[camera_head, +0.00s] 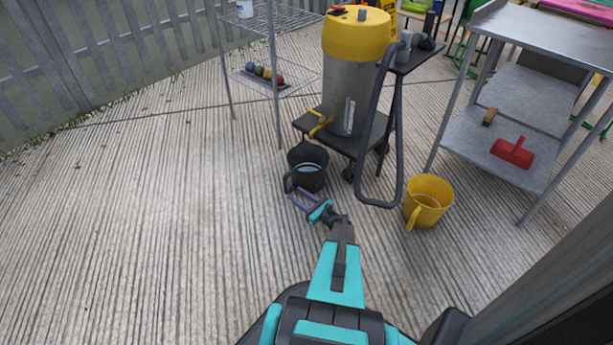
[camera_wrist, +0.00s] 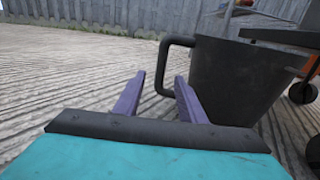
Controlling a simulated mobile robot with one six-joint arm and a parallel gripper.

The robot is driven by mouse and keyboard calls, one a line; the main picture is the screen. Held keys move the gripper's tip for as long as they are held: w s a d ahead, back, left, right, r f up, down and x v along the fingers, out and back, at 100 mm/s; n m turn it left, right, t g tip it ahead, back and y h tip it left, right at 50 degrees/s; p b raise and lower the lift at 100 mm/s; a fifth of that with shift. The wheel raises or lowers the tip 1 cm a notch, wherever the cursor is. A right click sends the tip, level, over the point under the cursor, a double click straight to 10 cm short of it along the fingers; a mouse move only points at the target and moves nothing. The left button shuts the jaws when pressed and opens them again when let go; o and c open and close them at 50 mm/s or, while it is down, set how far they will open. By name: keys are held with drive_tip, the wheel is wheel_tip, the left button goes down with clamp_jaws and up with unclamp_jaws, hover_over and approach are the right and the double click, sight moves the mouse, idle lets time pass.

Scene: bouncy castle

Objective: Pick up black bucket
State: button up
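The black bucket (camera_head: 308,169) stands upright on the ribbed ground in the head view, in front of a yellow-topped machine. Its handle is on its left side, toward my gripper. In the wrist view the bucket (camera_wrist: 228,85) fills the right, with its squared handle (camera_wrist: 165,62) just ahead of my fingers. My gripper (camera_head: 297,198) is at the near left side of the bucket, low down. In the wrist view its two purple fingers (camera_wrist: 158,98) are spread apart with nothing between them. The handle's lower part lies close to the fingertips; whether they touch it I cannot tell.
A yellow bucket (camera_head: 428,201) stands to the right. The machine (camera_head: 350,75) on its black cart (camera_head: 312,124), with a grey hose (camera_head: 366,150), is just behind the black bucket. A metal table (camera_head: 480,150) is at right, a wire rack (camera_head: 277,90) behind. Ground at left is clear.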

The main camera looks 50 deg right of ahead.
drive_tip(key=w+b, duration=0.1)
drive_tip(key=w, duration=0.5)
drive_tip(key=shift+d+b, duration=0.2)
drive_tip(key=shift+b, duration=0.1)
drive_tip(key=shift+w, duration=0.5)
drive_tip(key=shift+w, duration=0.1)
drive_tip(key=w+b, duration=0.2)
drive_tip(key=w, duration=0.1)
drive_tip(key=w+b, duration=0.1)
drive_tip(key=w, duration=0.1)
drive_tip(key=shift+d+r, duration=0.3)
drive_tip(key=shift+d, duration=0.05)
clamp_jaws()
idle(0.8)
drive_tip(key=shift+r, duration=0.1)
